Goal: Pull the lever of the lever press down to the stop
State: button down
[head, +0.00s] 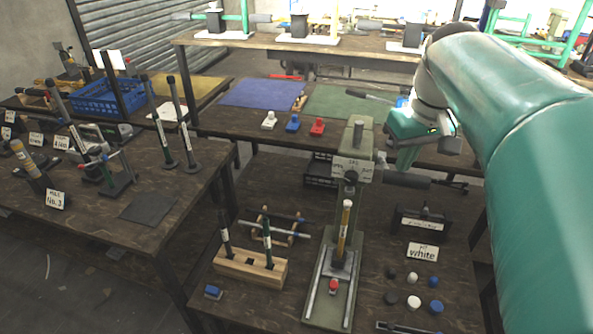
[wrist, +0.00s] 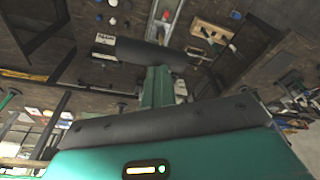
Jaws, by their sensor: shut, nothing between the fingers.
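The lever press (head: 356,143) stands upright in the middle of the head view, a grey-green column on a long base plate with a small sign. Its lever has a dark cylindrical grip (head: 406,180) sticking out to the right of the column, about level. In the wrist view the dark grip (wrist: 140,50) lies across the end of my fingers. My gripper (head: 403,163), teal with green fingers, is shut and empty just above the grip. It also shows in the wrist view (wrist: 157,78). I cannot tell whether the fingertips touch the grip.
A wooden block (head: 245,265) with dark tools stands left of the press. Several black, white and blue caps (head: 413,302) and a "white" sign (head: 422,252) lie to the right. Another bench (head: 150,200) with tools is at left, and a blue mat (head: 258,92) lies behind.

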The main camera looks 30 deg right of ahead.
aim_at(400, 185)
jog(key=shift+s+a+f, duration=0.2)
jog(key=shift+a+f, duration=0.05)
jog(key=shift+f, duration=0.45)
jog(key=shift+s+a+f, duration=0.15)
jog(key=shift+a+f, duration=0.05)
jog(key=shift+f, duration=0.5)
jog(key=shift+s+a+f, duration=0.15)
jog(key=shift+f, duration=0.4)
jog(key=shift+s+a+f, duration=0.1)
jog(key=shift+a+f, duration=0.05)
jog(key=shift+f, duration=0.35)
jog(key=shift+s+a+f, duration=0.1)
jog(key=shift+f, duration=0.35)
jog(key=shift+s+a+f, duration=0.1)
jog(key=shift+a+f, duration=0.05)
jog(key=shift+f, duration=0.65)
jog(key=shift+s+a+f, duration=0.1)
jog(key=shift+f, duration=0.75)
